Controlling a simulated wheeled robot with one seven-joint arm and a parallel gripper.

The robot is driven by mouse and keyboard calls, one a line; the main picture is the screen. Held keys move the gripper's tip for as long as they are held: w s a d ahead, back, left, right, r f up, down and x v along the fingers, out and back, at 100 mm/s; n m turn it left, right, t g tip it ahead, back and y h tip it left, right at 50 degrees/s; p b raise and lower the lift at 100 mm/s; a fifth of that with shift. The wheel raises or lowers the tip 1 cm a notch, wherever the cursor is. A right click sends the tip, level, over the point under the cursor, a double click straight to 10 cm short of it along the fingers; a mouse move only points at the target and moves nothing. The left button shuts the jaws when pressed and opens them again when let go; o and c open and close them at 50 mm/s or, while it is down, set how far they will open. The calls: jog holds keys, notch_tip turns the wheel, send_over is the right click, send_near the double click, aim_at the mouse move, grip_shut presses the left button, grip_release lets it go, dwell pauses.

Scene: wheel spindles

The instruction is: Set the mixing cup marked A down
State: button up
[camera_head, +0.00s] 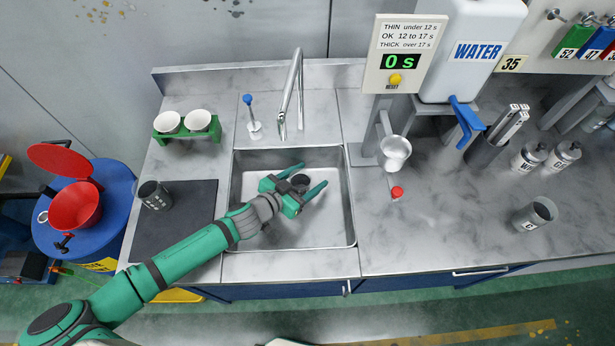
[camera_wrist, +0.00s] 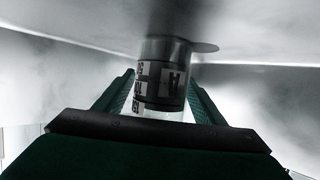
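The mixing cup marked A (camera_wrist: 160,80) is a dark grey cup with a scale band, shown close up in the wrist view. In the head view my gripper (camera_head: 312,177) reaches low over the steel sink (camera_head: 325,228). A small dark round shape lies between its fingers there, and I cannot read a marking on it. Whether the cup's base touches the surface beneath is hidden.
A dark mat (camera_head: 180,230) left of the sink holds another grey cup (camera_head: 155,195). A green rack (camera_head: 187,131) with white cups stands behind it. The tap (camera_head: 290,90) rises behind the sink.

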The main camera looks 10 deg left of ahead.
jog(key=shift+s+a+f, duration=0.1)
jog(key=shift+a+f, duration=0.05)
jog(key=shift+f, duration=0.05)
jog(key=shift+r, duration=0.15)
jog(key=v, duration=0.4)
jog(key=r+v, duration=0.1)
jog(key=v, duration=0.3)
jog(key=shift+d, duration=0.2)
jog(key=shift+w, duration=0.25)
